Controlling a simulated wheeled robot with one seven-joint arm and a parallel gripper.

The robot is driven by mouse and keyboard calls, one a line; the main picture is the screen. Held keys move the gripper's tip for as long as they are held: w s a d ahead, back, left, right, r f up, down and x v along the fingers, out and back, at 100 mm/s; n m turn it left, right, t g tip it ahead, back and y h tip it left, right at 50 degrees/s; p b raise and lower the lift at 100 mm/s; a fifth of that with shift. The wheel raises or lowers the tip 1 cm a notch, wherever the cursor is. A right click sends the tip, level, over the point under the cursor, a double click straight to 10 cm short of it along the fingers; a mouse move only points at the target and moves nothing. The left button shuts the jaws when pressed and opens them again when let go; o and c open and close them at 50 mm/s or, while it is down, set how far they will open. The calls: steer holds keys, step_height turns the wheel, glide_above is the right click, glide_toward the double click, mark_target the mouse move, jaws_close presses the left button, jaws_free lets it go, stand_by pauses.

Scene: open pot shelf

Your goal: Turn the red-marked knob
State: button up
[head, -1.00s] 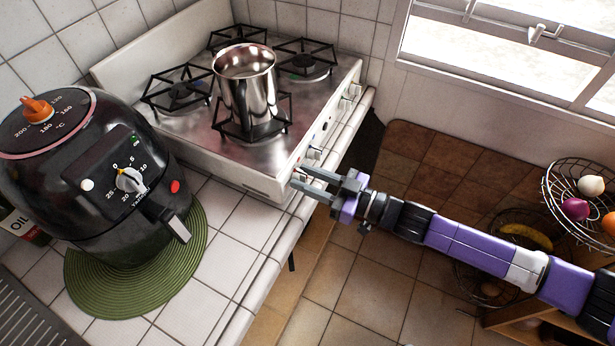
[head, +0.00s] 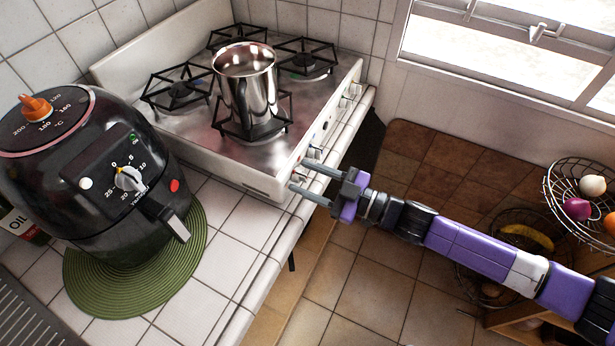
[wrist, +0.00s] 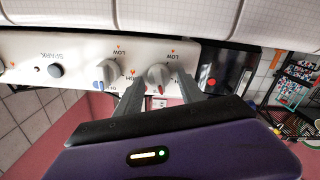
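The red-marked knob (wrist: 158,77) is a white-grey dial with a red pointer mark on the white stove front, in the wrist view. My gripper (wrist: 160,82) is open, with one finger on each side of this knob in the picture. I cannot tell whether either finger touches it. A similar knob with a blue mark (wrist: 107,74) is just to the left, outside the fingers. In the head view my gripper (head: 297,174) is at the near end of the stove's front panel, where the red mark cannot be made out.
A steel pot (head: 246,85) stands on a front burner of the stove (head: 185,128). A black air fryer (head: 105,170) sits on a green mat (head: 85,285) on the tiled counter. A wire fruit basket (head: 560,190) is at right.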

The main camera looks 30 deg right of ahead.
stand_by(0.3)
steer(key=b+v, duration=0.1)
steer(key=v, duration=0.6)
steer(key=shift+s+d+b, duration=0.25)
steer(key=shift+s+b, duration=0.05)
jaws_close()
stand_by(1.5)
